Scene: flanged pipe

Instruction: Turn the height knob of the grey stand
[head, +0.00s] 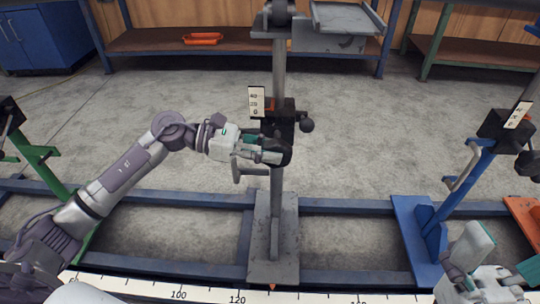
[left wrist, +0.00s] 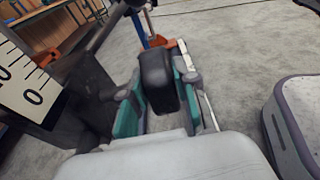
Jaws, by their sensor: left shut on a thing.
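The grey stand (head: 278,75) rises in the middle of the head view from a grey foot (head: 273,245). Its dark clamp block carries a white scale plate (head: 256,101), which also shows in the left wrist view (left wrist: 22,80). My left gripper (head: 268,153) is at the front of the block, shut on a black knob (left wrist: 158,82). In the left wrist view the knob sits between the two teal finger pads. Another round black knob (head: 307,125) sticks out right of the block. My right gripper (head: 478,262) is low at the right, away from the grey stand; its jaw opening is unclear.
A grey crank handle (head: 250,170) hangs just below my left gripper. A blue stand (head: 432,235) is at the right, a green stand (head: 40,152) at the left. Blue floor rails and a long ruler (head: 205,296) run across the front. The floor behind is clear.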

